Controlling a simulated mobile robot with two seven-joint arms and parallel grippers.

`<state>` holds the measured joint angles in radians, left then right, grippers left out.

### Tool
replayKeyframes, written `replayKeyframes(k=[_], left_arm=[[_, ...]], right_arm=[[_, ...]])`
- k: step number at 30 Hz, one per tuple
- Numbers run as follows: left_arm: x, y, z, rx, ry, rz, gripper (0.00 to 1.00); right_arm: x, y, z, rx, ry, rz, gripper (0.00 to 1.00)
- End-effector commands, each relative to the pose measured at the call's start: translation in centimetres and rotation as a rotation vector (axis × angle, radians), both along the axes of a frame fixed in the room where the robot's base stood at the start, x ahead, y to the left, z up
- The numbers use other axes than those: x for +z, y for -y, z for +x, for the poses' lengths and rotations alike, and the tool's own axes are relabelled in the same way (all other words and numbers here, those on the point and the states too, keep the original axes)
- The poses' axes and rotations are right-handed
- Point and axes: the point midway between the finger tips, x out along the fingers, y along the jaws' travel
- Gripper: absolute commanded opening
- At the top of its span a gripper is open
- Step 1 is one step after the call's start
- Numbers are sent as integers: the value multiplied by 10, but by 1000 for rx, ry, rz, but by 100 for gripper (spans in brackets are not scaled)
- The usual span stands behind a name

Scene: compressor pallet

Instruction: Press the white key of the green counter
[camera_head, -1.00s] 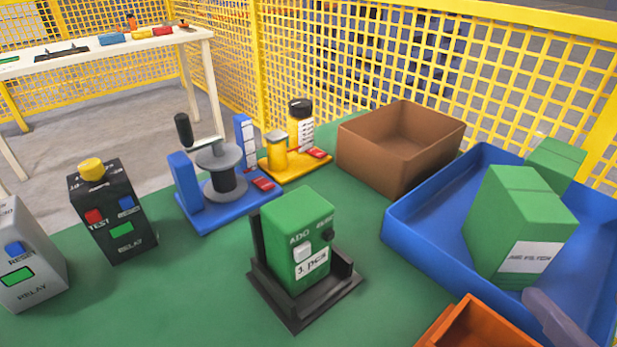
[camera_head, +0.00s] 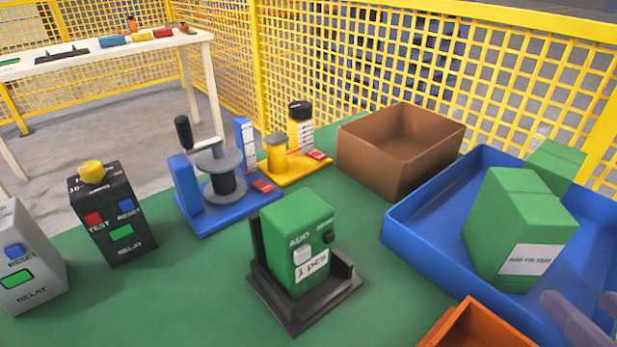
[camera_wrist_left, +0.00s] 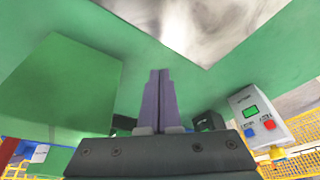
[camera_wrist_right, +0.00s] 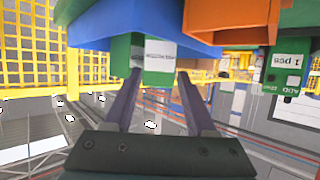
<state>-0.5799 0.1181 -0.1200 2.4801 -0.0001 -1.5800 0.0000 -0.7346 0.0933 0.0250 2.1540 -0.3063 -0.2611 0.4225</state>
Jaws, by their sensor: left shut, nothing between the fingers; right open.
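The green counter (camera_head: 305,222) stands upright in a black holder (camera_head: 300,315) on the green table. Its front shows "ADD", a white key (camera_head: 302,254), a dark knob and a "1 pcs" label. The counter also shows upside down at the right of the right wrist view (camera_wrist_right: 289,72). My right gripper (camera_head: 580,298) is open and empty by the blue bin at the lower right, apart from the counter; its spread fingers show in the right wrist view (camera_wrist_right: 160,72). My left gripper (camera_wrist_left: 160,73) is shut and empty in the left wrist view, outside the head view.
A blue bin (camera_head: 425,228) with green boxes (camera_head: 520,225) stands at right, an orange bin (camera_head: 480,328) in front, a brown box (camera_head: 375,155) behind. Blue and yellow fixtures stand behind the counter. Black (camera_head: 115,215) and grey (camera_head: 28,265) relays stand left.

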Motion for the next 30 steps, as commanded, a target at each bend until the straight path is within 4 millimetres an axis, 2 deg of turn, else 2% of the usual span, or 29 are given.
replayKeyframes(k=[2,14,30], left_arm=[[0,-1,0,-2,0,3,0],[0,-2,0,-4,0,7,0],[0,0,0,1,0,-1,0]], right_arm=[[0,0,0,0,0,0,46],[0,0,0,0,0,0,1],[0,0,0,0,0,0,0]])
